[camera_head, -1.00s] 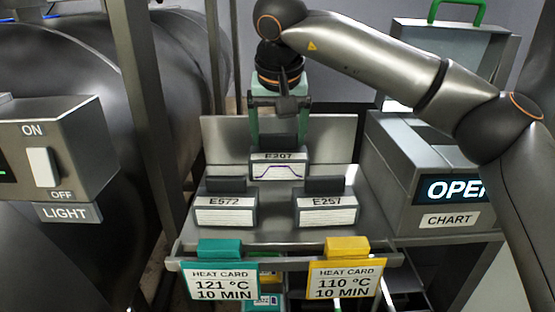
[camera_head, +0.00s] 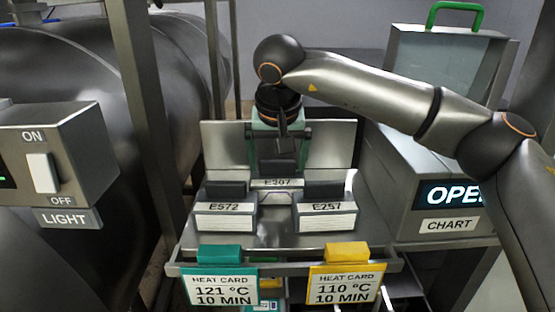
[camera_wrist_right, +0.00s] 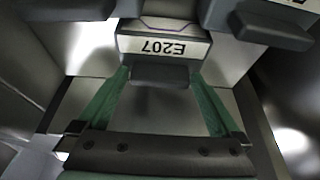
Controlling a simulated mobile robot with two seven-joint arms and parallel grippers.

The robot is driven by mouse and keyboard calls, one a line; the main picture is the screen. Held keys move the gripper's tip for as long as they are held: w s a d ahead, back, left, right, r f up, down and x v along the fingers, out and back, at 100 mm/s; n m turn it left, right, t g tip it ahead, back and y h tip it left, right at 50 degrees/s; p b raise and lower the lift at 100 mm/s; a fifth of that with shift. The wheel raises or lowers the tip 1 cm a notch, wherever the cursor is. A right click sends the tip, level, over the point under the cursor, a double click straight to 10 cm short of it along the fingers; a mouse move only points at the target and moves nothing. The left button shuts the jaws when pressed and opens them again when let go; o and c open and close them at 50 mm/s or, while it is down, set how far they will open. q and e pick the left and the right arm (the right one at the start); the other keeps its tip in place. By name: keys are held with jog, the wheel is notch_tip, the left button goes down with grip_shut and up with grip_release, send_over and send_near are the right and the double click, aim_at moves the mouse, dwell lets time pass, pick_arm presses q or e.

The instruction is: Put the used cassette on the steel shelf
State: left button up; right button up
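The used cassette E207 (camera_head: 277,183) has a white label, and a curve trace shows on it in the right wrist view (camera_wrist_right: 165,46). It is upright at the rear of the steel shelf (camera_head: 277,228), behind and between two other cassettes, which hide its lower front. I cannot tell whether its base touches the shelf. The fingers also show in the right wrist view (camera_wrist_right: 160,88). My left gripper is not in view.
Cassettes E572 (camera_head: 224,216) and E257 (camera_head: 327,215) stand on the shelf. Teal (camera_head: 220,288) and yellow (camera_head: 344,284) heat cards hang at its front rail. A chart box (camera_head: 440,190) with an open lid is at right. A light switch box (camera_head: 45,160) is at left.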

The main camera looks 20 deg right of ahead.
jog(key=shift+r, duration=0.25)
jog(key=shift+s+r, duration=0.1)
jog(key=shift+r, duration=0.25)
jog(key=v, duration=1.1)
jog(key=shift+b, duration=0.4)
